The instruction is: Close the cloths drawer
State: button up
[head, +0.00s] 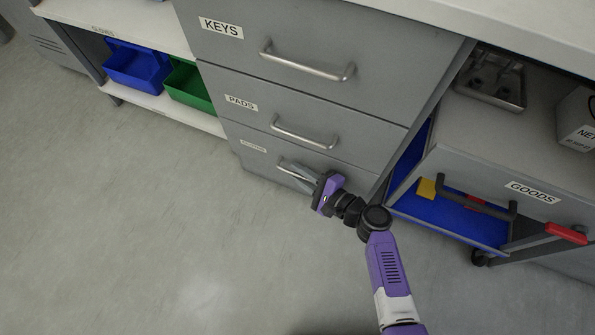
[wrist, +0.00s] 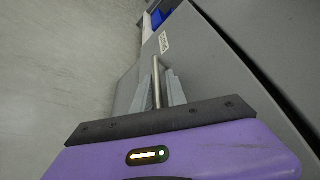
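The cloths drawer (head: 262,163) is the lowest of the stacked grey drawers, below the one marked PADS. Its small label (head: 253,146) is too blurred to read clearly. Its front looks nearly flush with the drawer above; I cannot tell whether a small gap remains. In the wrist view its front (wrist: 185,65) fills the middle, with a dark seam along its right edge. My gripper (head: 302,173) is at its metal handle (wrist: 156,72). The two grey fingers (wrist: 159,90) lie close on either side of the bar and look shut on it. The fingers hide part of the handle in the head view.
The PADS drawer (head: 300,118) and KEYS drawer (head: 320,45) above look shut. Blue (head: 138,70) and green (head: 188,88) bins sit on a left shelf. The floor at left is clear.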

jog(key=p+v, duration=0.2)
jog(key=v, duration=0.5)
jog(key=shift+s, duration=0.2)
jog(key=shift+d, duration=0.15)
